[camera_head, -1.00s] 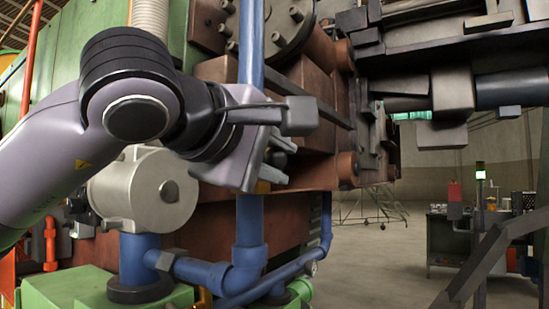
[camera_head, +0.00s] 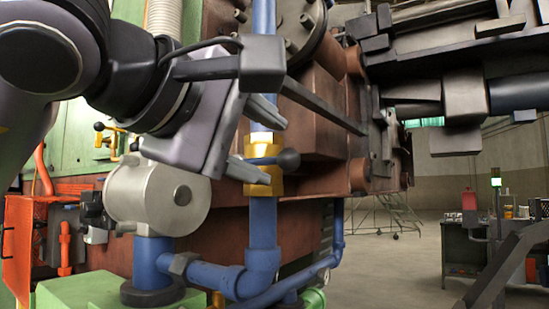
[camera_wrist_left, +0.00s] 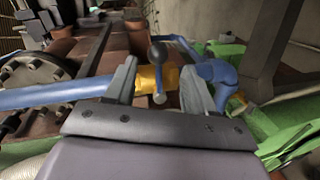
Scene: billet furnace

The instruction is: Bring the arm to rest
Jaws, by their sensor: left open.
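My left gripper (camera_head: 276,152) is open and empty, reaching in from the left in the head view. Its two grey fingers point right, toward a brass valve (camera_head: 262,180) on a vertical blue pipe (camera_head: 263,215). The valve has a lever with a dark round knob (camera_head: 289,160). In the left wrist view the valve body (camera_wrist_left: 150,80) shows between the spread fingers (camera_wrist_left: 160,72), apart from them as far as I can tell. The lever knob (camera_wrist_left: 157,53) stands up there. My right gripper is in neither view.
A silver cylindrical housing (camera_head: 160,198) on a blue pipe stands below my left wrist. The rust-brown furnace body (camera_head: 320,140) is close behind the valve. A workbench (camera_head: 468,245) stands at the far right. Open floor (camera_head: 395,260) lies between.

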